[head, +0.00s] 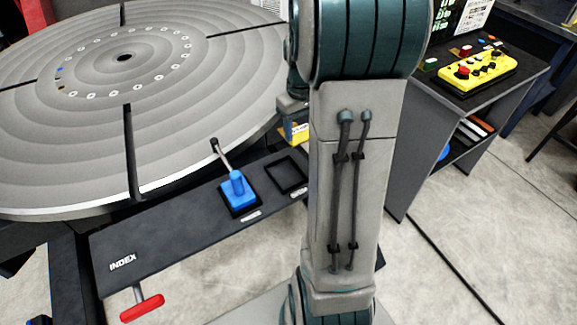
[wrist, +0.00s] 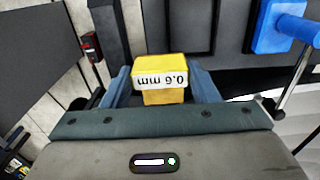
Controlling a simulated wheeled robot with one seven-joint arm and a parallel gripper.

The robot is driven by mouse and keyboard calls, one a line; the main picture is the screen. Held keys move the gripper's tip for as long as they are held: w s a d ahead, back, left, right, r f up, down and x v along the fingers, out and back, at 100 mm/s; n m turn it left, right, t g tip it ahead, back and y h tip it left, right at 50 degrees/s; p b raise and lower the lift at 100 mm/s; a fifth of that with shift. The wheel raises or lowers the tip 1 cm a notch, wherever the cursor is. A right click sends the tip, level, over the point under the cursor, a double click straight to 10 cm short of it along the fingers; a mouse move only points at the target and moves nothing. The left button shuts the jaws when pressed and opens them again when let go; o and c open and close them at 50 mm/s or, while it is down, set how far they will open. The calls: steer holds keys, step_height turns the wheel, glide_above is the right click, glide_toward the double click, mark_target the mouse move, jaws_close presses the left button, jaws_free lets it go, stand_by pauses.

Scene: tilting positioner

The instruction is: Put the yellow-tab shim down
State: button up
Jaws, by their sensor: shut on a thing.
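The yellow-tab shim (wrist: 160,68) sits between my gripper's two blue-grey fingers (wrist: 160,90) in the wrist view. Its white label reads "0.6 mm", upside down. My gripper is shut on it. A bit of the yellow tab (head: 299,133) also shows in the head view, just left of my forearm. My arm hides most of the gripper there. An empty black framed pocket (head: 287,175) lies on the dark shelf (head: 165,228), below the yellow tab in the picture. I cannot tell the gap between shim and shelf.
A large round grey table (head: 165,60) is behind the shelf. A red handle (head: 142,307) hangs in front. A yellow control box (head: 478,72) is on the right cart.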

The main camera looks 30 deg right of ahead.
steer(key=s+a+f, duration=0.4)
steer(key=a, duration=0.1)
steer(key=shift+s+a+f+p, duration=0.1)
steer(key=shift+s+p, duration=0.2)
steer(key=shift+s+f, duration=0.1)
steer(key=shift+f, duration=2)
steer(key=shift+f, duration=0.15)
steer(key=o, duration=1)
